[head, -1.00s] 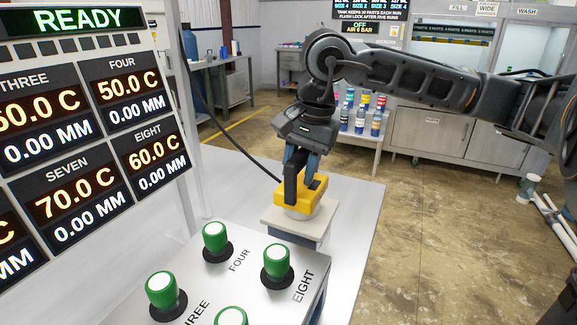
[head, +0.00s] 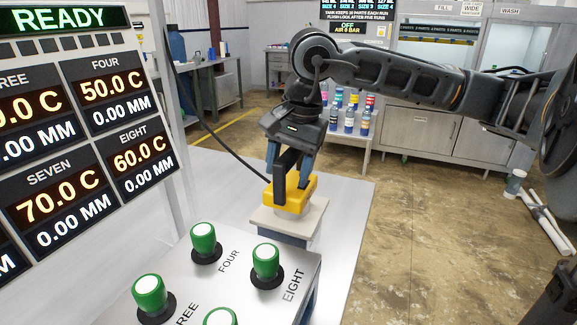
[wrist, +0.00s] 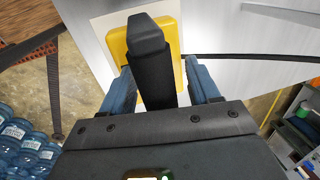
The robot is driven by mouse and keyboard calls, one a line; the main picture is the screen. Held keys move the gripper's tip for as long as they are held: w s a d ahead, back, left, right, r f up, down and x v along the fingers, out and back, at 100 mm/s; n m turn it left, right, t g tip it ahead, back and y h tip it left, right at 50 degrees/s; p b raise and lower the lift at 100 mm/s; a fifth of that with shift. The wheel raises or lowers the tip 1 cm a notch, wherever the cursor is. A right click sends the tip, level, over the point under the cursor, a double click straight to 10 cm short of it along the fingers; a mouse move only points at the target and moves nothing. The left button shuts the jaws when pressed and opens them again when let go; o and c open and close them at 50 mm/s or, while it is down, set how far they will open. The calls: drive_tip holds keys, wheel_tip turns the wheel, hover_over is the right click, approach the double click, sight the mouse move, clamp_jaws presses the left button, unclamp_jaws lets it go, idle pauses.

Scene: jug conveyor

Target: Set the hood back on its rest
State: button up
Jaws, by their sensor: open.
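The hood (head: 292,194) is a yellow block with a black upright handle (head: 286,170) and a cable leading off to the left. The yellow hood (wrist: 170,40) lies beyond the fingertips. My gripper is open.
A panel with green knobs (head: 203,238) is in front of the stand. A display board (head: 80,130) stands at the left. A rack of coloured bottles (head: 350,115) is behind. The floor to the right is mostly clear, with a cup (head: 515,182) and white pipes (head: 545,220).

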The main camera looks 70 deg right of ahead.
wheel_tip(320, 180, up, 12)
drive_tip(key=s+b, duration=0.1)
drive_tip(key=s, duration=0.1)
drive_tip(key=shift+s, duration=0.2)
idle(1.8)
